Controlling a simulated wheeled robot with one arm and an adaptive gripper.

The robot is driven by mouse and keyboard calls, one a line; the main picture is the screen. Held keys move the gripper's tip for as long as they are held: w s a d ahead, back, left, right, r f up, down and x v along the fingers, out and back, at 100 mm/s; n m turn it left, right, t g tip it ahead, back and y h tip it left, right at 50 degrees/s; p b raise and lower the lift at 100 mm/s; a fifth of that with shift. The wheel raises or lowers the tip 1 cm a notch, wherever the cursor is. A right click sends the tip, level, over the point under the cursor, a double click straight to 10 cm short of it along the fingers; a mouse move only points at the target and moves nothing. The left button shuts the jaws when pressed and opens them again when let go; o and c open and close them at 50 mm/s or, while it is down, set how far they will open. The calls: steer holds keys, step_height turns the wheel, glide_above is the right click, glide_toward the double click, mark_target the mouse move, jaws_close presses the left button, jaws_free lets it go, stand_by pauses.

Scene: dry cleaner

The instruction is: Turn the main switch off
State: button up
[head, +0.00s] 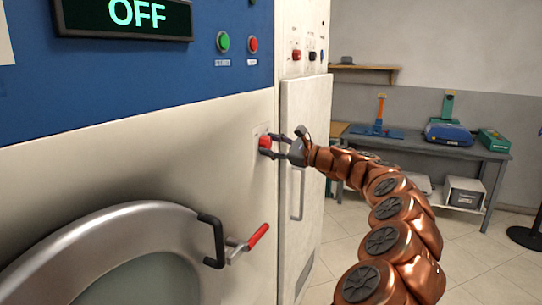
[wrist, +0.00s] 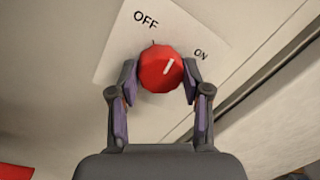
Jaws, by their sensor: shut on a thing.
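The main switch is a red round knob (head: 265,142) on the pale front panel of the machine. In the wrist view the knob (wrist: 158,72) sits on a white plate (wrist: 116,52) marked OFF at upper left and ON at right. Its white pointer line slants up and right, between the two marks. My gripper (head: 271,146) reaches in from the right in the head view. In the wrist view its two fingers (wrist: 160,82) are shut on the knob, one on each side. The machine's display (head: 125,18) reads OFF.
A green button (head: 223,42) and a red button (head: 252,45) are above the knob. A red-handled lever (head: 258,236) and the round door (head: 120,225) with its black handle (head: 212,241) are below. A pale cabinet door (head: 305,150) is just right. A workbench (head: 410,146) stands behind.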

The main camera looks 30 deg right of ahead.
steer(key=n+b, duration=0.3)
steer(key=n, duration=0.1)
steer(key=shift+f, duration=0.25)
steer(key=shift+w+n+y+b, duration=0.1)
steer(key=shift+n+y+b, duration=0.3)
steer(key=shift+n+b, duration=1.15)
steer(key=shift+r+n+p, duration=0.1)
steer(key=shift+n+p, duration=0.3)
steer(key=shift+n, duration=0.25)
steer(key=o, duration=1.2)
steer(key=shift+c, duration=0.2)
steer(key=shift+r, duration=0.1)
steer(key=shift+d, duration=0.1)
steer(key=v, duration=1.2)
steer(key=shift+r, duration=0.15)
